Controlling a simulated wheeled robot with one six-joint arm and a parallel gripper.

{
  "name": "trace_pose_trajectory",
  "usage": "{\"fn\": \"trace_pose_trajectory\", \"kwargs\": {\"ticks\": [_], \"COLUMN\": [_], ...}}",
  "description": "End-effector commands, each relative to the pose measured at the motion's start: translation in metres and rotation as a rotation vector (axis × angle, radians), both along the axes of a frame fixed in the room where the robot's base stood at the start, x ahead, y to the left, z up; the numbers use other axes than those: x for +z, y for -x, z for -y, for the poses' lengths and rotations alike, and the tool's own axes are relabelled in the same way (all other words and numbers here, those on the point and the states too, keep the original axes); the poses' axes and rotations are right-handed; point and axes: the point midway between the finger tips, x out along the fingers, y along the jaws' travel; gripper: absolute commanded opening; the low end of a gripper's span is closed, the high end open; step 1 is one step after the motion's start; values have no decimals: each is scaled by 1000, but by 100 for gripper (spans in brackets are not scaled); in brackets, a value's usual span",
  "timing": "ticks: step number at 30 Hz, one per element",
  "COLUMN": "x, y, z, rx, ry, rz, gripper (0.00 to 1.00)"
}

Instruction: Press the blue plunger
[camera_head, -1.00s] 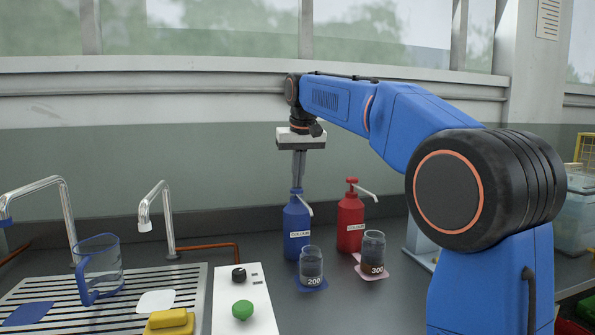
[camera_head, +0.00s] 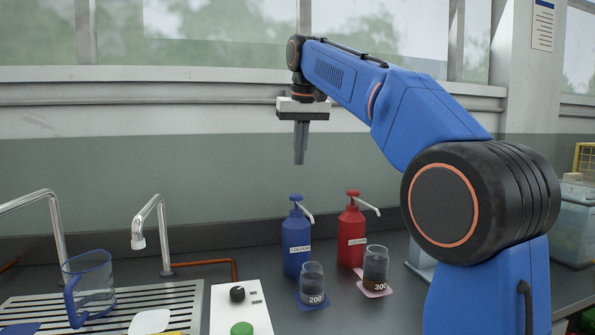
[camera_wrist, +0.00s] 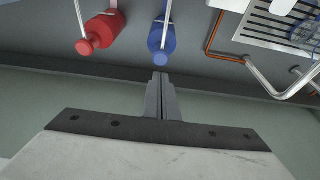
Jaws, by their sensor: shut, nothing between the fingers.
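The blue pump bottle (camera_head: 296,240) stands upright on the counter, with its blue plunger (camera_head: 296,200) and pale spout on top. My gripper (camera_head: 299,162) is shut and empty, pointing straight down above the blue plunger, with a clear gap between fingertips and plunger. In the wrist view the shut fingers (camera_wrist: 160,76) point towards the blue plunger (camera_wrist: 161,58), which appears just beyond the tips. A beaker marked 200 (camera_head: 312,284) stands on a blue mat in front of the blue bottle.
A red pump bottle (camera_head: 351,235) stands right of the blue one, with a beaker marked 300 (camera_head: 375,269) before it. A white control box (camera_head: 240,310) with a green button, a tap (camera_head: 152,230) and a glass jug (camera_head: 88,284) are to the left.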

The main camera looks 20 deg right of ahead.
Motion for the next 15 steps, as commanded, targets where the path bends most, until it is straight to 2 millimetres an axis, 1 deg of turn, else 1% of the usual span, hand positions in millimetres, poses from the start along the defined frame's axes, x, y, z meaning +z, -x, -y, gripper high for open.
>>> {"fn": "trace_pose_trajectory", "kwargs": {"ticks": [1,3,6,9,15], "x": [8,16,23,27,28], "y": [2,4,6,8,8], "z": [0,0,0,0,0], "rx": [0,0,0,0,0], "ry": [0,0,0,0,0], "rz": [1,2,1,-1,-1], "gripper": [0,0,0,0,0]}}
